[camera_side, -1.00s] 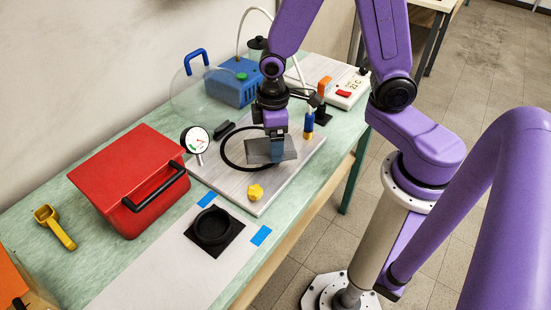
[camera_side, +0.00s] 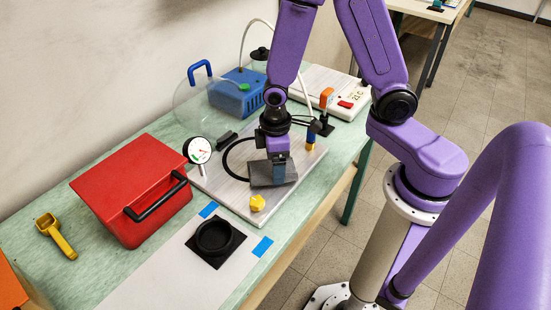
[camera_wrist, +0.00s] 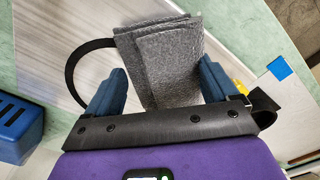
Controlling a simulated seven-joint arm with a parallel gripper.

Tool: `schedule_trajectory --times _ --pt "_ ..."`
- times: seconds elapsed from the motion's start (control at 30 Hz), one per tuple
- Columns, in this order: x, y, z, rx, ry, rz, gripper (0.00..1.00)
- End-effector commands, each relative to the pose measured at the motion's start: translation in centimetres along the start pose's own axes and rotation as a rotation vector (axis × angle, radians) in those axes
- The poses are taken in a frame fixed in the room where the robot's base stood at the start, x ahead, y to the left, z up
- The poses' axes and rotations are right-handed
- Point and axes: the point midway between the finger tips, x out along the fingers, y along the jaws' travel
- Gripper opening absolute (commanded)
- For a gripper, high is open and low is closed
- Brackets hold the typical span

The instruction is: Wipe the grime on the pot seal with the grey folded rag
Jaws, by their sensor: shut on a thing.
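The grey folded rag (camera_side: 268,174) is in my gripper (camera_side: 279,160), over the near right part of the grey plate (camera_side: 232,194). In the wrist view the rag (camera_wrist: 172,62) stands between the two blue fingers of my gripper (camera_wrist: 163,78). The pot seal looks to be the thin black ring (camera_side: 227,158) on the plate; its left arc shows, also in the wrist view (camera_wrist: 72,68). The rag and gripper cover its right part. I cannot tell whether the rag touches the seal or plate. No grime can be made out.
A yellow knob (camera_side: 257,203) stands close in front of the rag. A dial gauge (camera_side: 198,151) and a red box (camera_side: 130,190) are left. A black round dish (camera_side: 216,237) lies in front. A blue pump (camera_side: 238,93) and white hotplate (camera_side: 325,97) stand behind.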

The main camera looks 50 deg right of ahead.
Motion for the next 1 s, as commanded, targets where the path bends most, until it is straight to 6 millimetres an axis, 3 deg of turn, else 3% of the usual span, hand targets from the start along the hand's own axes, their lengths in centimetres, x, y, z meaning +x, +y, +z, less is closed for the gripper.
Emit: schedule_trajectory --times 1.0 --pt "1.2 0.0 0.0 0.001 -0.001 0.0 0.58"
